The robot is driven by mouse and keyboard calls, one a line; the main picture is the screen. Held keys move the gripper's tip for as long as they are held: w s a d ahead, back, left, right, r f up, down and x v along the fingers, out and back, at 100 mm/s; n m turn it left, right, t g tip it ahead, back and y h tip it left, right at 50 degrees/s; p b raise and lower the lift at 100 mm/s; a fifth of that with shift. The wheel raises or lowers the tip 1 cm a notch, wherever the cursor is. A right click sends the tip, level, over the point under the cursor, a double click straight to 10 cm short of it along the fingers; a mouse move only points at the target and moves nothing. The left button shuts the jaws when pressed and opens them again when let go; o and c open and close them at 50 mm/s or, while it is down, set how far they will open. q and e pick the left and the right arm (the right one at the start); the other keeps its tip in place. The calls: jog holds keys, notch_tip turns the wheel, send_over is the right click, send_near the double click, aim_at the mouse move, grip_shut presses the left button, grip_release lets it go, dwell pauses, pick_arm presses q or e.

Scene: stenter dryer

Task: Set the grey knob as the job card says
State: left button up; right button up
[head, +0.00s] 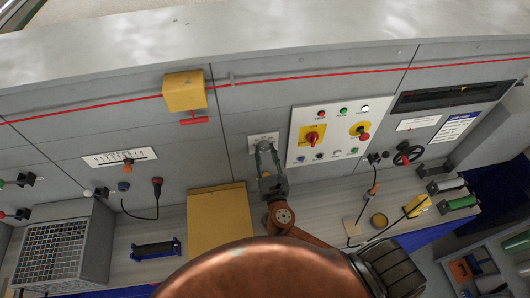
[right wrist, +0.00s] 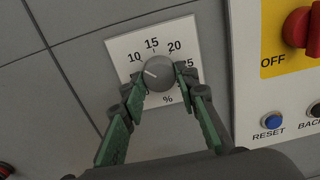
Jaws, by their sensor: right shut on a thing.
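The grey knob (right wrist: 159,73) sits on a white dial plate (right wrist: 120,46) marked 10, 15, 20, 25 and %. Its white pointer line slants to the upper left, toward the 10 side. My right gripper (right wrist: 161,86) is shut on the knob, with one green-padded finger on each side. In the head view, my right gripper (head: 265,150) reaches up to the dial plate (head: 256,138) and hides the knob. A white card with blue bands (head: 456,128) is on the panel at right; its text is too small to read. My left gripper is not in view.
Right of the dial is a white control panel (head: 327,155) with red-on-yellow switches and small buttons. A yellow box (head: 184,92) juts out at upper left. A yellow panel (head: 219,222) and a black handwheel (head: 408,154) are nearby. A shelf with tools runs below.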

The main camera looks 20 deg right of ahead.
jog(key=c, duration=0.5)
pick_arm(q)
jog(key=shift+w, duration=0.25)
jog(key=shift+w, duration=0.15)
pick_arm(e)
jog(key=shift+m, duration=0.3)
jog(key=m+b, duration=0.1)
jog(key=m, duration=0.5)
jog(key=shift+b, duration=0.4)
jog(key=m+b, duration=0.2)
jog(key=m, duration=0.4)
jog(key=shift+m, duration=0.3)
pick_arm(q)
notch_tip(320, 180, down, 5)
jog(key=shift+b, duration=0.6)
pick_arm(e)
jog(key=m, duration=0.4)
jog(key=shift+r+m, duration=0.15)
jog(key=shift+m, duration=0.15)
jog(key=shift+a, duration=0.1)
